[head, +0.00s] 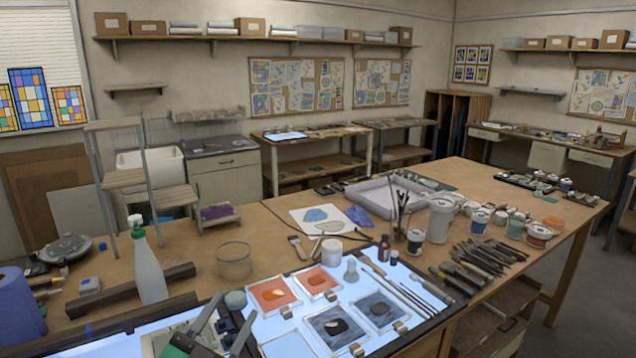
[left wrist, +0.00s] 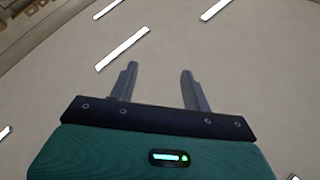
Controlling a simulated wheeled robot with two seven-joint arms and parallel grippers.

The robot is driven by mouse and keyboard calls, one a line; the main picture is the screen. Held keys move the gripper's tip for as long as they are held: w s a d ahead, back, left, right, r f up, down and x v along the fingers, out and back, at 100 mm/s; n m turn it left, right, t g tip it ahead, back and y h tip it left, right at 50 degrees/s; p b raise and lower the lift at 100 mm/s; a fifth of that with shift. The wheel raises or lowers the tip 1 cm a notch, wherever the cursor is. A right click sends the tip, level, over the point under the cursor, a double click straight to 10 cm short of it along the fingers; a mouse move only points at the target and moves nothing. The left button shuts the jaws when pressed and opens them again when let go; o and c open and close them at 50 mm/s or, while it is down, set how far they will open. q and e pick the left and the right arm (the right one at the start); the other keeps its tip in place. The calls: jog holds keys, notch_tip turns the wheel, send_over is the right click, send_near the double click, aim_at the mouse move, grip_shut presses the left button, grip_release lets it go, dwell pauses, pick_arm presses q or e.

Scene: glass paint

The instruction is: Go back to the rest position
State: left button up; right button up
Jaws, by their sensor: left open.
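My left gripper (head: 231,310) shows at the bottom of the head view, left of centre, in front of the lit panel (head: 292,330) on the workbench. Its two fingers point up and stand apart, with nothing between them. In the left wrist view the open, empty fingers (left wrist: 160,70) show against what looks like the ceiling with bright strip lights. My right gripper is in neither view.
Near the gripper are glass panes with orange (head: 272,293) and grey (head: 332,325) paint, a spray bottle (head: 147,265), a dark bar (head: 130,290) and a blue roll (head: 18,305). Brushes, jars and tools crowd the bench's right. Bare wood (head: 265,222) shows behind.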

pick_arm(q)
jog(key=s+a+f+n+g+y, duration=0.2)
jog(key=a+f+n+g+y, duration=0.1)
jog(key=f, duration=0.4)
jog(key=s+a+f+n+g+y, duration=0.2)
jog(key=s+a+f+y, duration=0.15)
jog(key=f, duration=0.35)
jog(key=s+a+f+n+g+y, duration=0.1)
jog(key=a+f+n+g+y, duration=0.2)
jog(key=f, duration=0.4)
jog(key=s+f+g, duration=0.5)
jog(key=s+f, duration=0.1)
jog(key=s, duration=0.3)
jog(key=s+f+g, duration=0.4)
jog(key=s+f, duration=0.1)
jog(key=s, duration=0.4)
notch_tip(320, 180, down, 37)
jog(key=d+g+b, duration=0.1)
jog(key=g+b, duration=0.1)
jog(key=b, duration=0.3)
jog(key=s+a+f+b, duration=0.1)
jog(key=s+f+b, duration=0.1)
jog(key=s+f, duration=0.7)
jog(key=s+a+f+b, duration=0.2)
jog(key=s+f, duration=0.8)
jog(key=f, duration=0.5)
jog(key=shift+s+a+g+b, duration=0.3)
jog(key=shift+g+b, duration=0.1)
jog(key=shift+b, duration=0.1)
